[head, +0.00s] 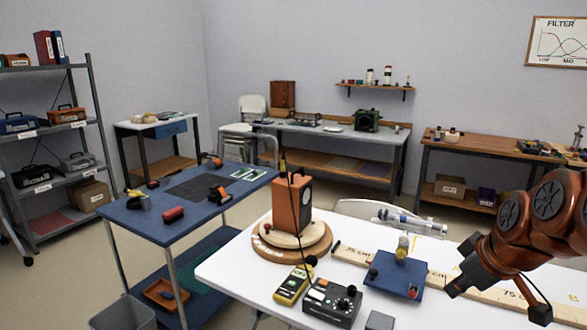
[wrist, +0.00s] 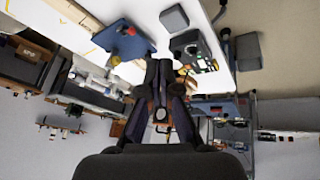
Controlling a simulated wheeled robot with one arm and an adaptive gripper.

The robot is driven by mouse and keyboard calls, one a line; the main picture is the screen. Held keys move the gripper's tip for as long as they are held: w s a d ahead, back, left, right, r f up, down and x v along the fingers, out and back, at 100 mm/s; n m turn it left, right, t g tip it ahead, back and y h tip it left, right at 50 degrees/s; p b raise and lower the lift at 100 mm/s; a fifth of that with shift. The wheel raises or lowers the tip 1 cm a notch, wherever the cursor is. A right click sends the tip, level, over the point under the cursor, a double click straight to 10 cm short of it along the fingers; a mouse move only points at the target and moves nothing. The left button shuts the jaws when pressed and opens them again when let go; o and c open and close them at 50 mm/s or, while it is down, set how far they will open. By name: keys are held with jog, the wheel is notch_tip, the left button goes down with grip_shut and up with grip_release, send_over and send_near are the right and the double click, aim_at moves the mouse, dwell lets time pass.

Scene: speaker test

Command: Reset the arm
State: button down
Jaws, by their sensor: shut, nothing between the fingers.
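My gripper (wrist: 159,66) is shut and empty in the wrist view, its two dark fingers together over the scene. In the head view my orange-brown arm comes in from the right edge, over the right end of the white table (head: 232,272). An orange speaker box (head: 291,207) stands upright on a round wooden turntable (head: 279,250) on this table, apart from my arm. I cannot tell any contact between my gripper and an object.
A yellow meter (head: 293,285), a black control box (head: 331,303), a grey block (head: 379,320) and a blue board (head: 394,277) stand on the white table. A wooden ruler (head: 436,280) runs under my arm. A blue table (head: 150,221) and a bin (head: 122,314) are left.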

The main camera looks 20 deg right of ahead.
jog(key=a+f+g+y+b, duration=0.1)
jog(key=a+f+g+b, duration=0.1)
jog(key=a+f, duration=0.5)
jog(key=a+f+g+y+b, duration=0.1)
jog(key=a+f+g+b, duration=0.1)
jog(key=a+f, duration=0.6)
jog(key=s+a+f+m+g+h+b, duration=0.15)
jog(key=s+a+f+g+b, duration=0.3)
jog(key=s+a+f, duration=0.5)
notch_tip(320, 180, up, 22)
jog(key=a+t+p, duration=0.1)
jog(key=p, duration=1.8)
jog(key=shift+s+a, duration=0.2)
jog(key=shift+s, duration=0.2)
jog(key=shift+a+y, duration=0.1)
jog(key=shift+y, duration=0.15)
